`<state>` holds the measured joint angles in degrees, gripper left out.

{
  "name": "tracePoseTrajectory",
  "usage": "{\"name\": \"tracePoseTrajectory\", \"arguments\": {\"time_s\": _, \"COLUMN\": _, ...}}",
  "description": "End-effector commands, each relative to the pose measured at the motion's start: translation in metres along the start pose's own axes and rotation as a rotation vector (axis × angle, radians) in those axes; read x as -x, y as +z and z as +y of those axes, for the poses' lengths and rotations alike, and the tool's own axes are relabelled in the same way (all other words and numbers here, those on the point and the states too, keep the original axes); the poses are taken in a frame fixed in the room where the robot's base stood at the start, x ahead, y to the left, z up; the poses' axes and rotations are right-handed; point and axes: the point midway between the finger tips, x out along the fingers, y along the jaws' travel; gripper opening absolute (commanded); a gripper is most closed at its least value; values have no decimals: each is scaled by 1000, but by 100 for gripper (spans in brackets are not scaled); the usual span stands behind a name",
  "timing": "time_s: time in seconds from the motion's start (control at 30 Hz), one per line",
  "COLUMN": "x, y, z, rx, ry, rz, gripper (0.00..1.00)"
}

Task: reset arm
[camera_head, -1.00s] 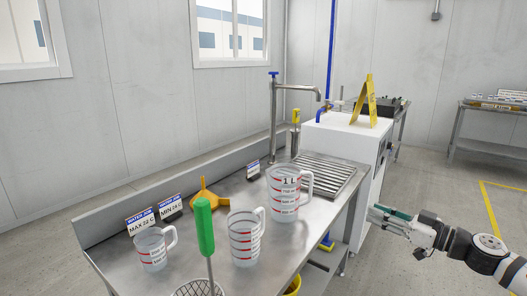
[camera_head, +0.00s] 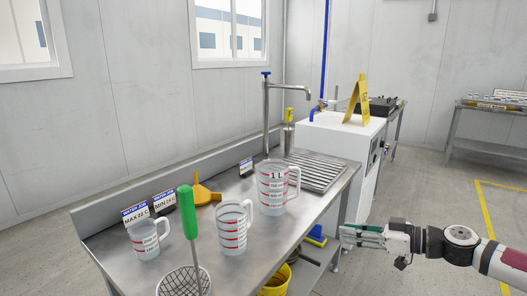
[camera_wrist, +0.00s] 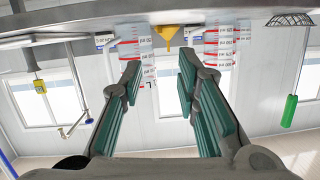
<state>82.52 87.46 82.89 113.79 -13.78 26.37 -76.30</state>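My gripper (camera_head: 346,236) is at the lower right in the head view, beside the steel counter's right end and apart from it. In the wrist view its two green-padded fingers (camera_wrist: 160,78) stand apart with nothing between them. The wrist picture is upside down. On the steel counter (camera_head: 200,262) stand a large clear 1 L jug (camera_head: 272,190), a middle jug (camera_head: 233,228) and a small jug (camera_head: 146,240), all upright.
A green-handled strainer (camera_head: 189,212), an orange funnel (camera_head: 203,194) and label signs (camera_head: 135,215) are on the counter. A tap (camera_head: 267,115) rises behind. A white cabinet (camera_head: 345,145) carries a yellow sign (camera_head: 356,100). A yellow bucket (camera_head: 276,281) sits below. Open floor (camera_head: 430,180) lies right.

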Motion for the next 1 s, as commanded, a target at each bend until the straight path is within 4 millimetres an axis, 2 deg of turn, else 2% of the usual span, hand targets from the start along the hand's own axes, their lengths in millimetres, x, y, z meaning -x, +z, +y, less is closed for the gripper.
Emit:
{"name": "tracePoseTrajectory", "arguments": {"time_s": 0.23, "x": -35, "y": 36, "z": -61, "rx": -57, "ry": -171, "rz": -253, "gripper": 29}}
{"name": "tracePoseTrajectory", "arguments": {"time_s": 0.4, "x": -40, "y": 73, "z": -112, "rx": -125, "ry": -278, "rz": -524, "gripper": 29}}
{"name": "tracePoseTrajectory", "arguments": {"time_s": 0.57, "x": -24, "y": 97, "z": -148, "rx": -185, "ry": -315, "rz": -781, "gripper": 29}}
{"name": "tracePoseTrajectory", "arguments": {"time_s": 0.7, "x": 0, "y": 107, "z": -170, "rx": -234, "ry": -294, "rz": -991, "gripper": 29}}
{"name": "tracePoseTrajectory", "arguments": {"time_s": 0.87, "x": 33, "y": 103, "z": -187, "rx": -283, "ry": -210, "rz": -1204, "gripper": 29}}
{"name": "tracePoseTrajectory", "arguments": {"time_s": 1.0, "x": 62, "y": 89, "z": -200, "rx": -322, "ry": -96, "rz": -1353, "gripper": 29}}
